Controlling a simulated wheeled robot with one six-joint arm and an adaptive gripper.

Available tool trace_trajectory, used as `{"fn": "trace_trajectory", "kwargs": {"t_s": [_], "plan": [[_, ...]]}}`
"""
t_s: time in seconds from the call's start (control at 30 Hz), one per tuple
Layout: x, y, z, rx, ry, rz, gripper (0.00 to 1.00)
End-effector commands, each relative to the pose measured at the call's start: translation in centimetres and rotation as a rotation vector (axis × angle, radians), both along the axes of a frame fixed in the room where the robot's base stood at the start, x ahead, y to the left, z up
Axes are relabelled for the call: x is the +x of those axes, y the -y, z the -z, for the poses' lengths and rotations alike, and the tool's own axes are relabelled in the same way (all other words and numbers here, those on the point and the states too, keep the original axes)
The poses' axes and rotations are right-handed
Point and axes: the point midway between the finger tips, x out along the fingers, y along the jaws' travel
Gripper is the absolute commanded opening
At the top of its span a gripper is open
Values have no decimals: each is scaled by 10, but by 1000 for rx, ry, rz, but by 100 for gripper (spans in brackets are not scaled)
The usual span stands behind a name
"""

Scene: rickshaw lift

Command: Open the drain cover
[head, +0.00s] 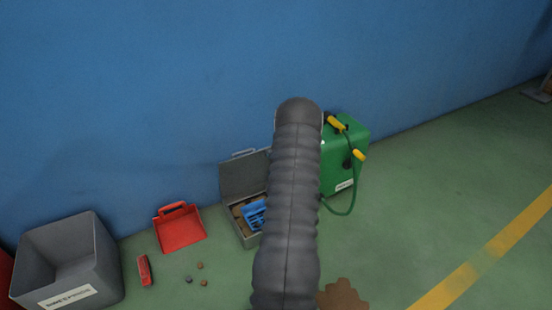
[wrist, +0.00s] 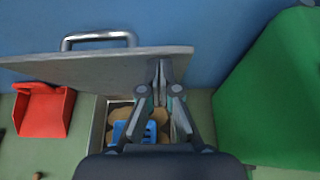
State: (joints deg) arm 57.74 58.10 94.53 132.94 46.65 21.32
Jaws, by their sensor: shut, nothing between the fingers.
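The drain cover looks to be the grey lid (head: 243,175) of a low grey box on the floor by the blue wall. It stands raised at the back of the box, with a metal handle at its top edge. In the wrist view the cover (wrist: 100,70) spans the upper left, its handle (wrist: 98,38) uppermost. The grey box (head: 239,228) below it is open and holds a blue object (head: 254,214) and brown material. My gripper (wrist: 162,68) is shut and empty, its fingertips in front of the cover's right part; contact cannot be told. My arm hides the gripper in the head view.
A green container (head: 345,160) with a hose and yellow-handled parts stands right of the box. A red dustpan (head: 180,230), a red item (head: 145,270), small debris and a grey bin (head: 100,265) lie left. A brown stain (head: 342,296) marks the floor; open floor extends right.

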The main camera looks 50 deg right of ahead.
Motion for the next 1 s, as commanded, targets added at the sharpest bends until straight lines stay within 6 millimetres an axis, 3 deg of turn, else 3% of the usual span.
{"fn": "trace_trajectory", "kwargs": {"t_s": [0.2, 0.3, 0.6, 1.0], "plan": [[-24, -13, 15, 1, 0, 4, 0], [-42, -19, -6, -1, 2, 5, 0], [-82, -41, -33, 0, 1, -3, 0], [-99, -47, -42, 0, 1, -3, 0]]}}
